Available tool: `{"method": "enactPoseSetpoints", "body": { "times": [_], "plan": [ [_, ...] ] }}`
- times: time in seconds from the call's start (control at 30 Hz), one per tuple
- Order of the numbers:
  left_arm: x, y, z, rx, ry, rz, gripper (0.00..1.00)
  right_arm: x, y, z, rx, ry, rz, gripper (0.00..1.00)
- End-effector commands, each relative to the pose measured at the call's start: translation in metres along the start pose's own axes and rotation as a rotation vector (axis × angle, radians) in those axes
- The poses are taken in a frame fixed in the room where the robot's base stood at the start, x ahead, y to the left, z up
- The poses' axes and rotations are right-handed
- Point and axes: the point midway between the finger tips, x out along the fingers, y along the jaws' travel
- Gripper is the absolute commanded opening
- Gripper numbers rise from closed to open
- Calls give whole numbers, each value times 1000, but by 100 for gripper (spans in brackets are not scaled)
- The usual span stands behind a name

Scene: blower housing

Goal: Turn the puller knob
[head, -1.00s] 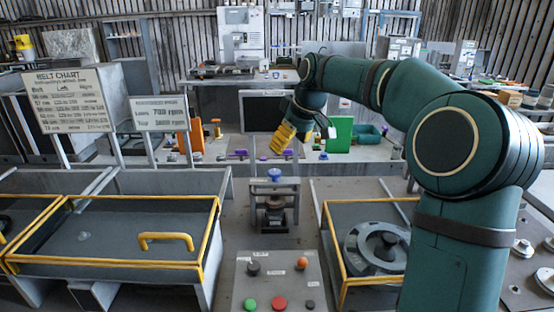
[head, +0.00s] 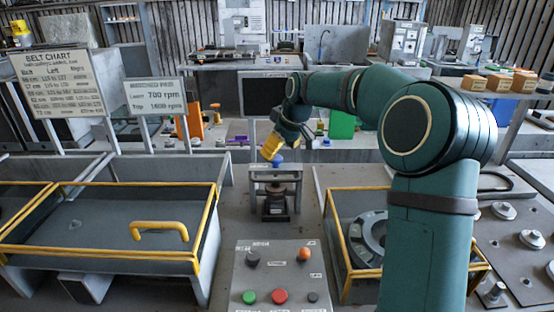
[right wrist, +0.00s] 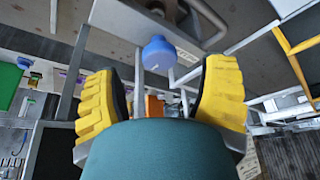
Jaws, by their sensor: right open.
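The puller knob appears to be the blue knob (head: 277,160) on top of a small grey frame (head: 273,190) in the middle of the bench. My right gripper (head: 270,149) is just above the knob in the head view and partly covers it. In the right wrist view the blue knob (right wrist: 159,52) lies between and slightly beyond the open yellow fingers (right wrist: 161,78), with a gap to each. The gripper is empty. I cannot tell whether any finger touches the knob. My left gripper is not in view.
A control panel (head: 253,278) with several coloured buttons stands in front of the frame. Yellow-edged bins stand to the left (head: 110,255) and right (head: 345,285). A dark screen (head: 270,84) stands behind. Bare bench shows around the small frame.

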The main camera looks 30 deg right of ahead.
Motion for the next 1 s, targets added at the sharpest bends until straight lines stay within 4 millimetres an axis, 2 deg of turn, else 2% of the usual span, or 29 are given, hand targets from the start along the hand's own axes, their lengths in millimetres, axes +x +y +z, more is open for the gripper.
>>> {"method": "enactPoseSetpoints", "body": {
  "times": [0.03, 0.2, 0.6, 0.67, 0.8, 1.0],
  "plan": [
    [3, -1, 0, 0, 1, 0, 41, 10, 0, 1, 0, -3, -1, 72],
    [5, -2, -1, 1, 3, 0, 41, 26, 0, 0, 0, -1, -1, 72],
    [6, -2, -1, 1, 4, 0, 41, 30, 0, 0, 1, 0, 0, 73],
    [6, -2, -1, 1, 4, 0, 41, 30, 0, 0, 0, 0, 0, 52],
    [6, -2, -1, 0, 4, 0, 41, 30, 0, 0, 0, 0, 0, 3],
    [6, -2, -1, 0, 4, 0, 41, 30, 0, 0, 0, -1, -1, 1]
  ]
}}
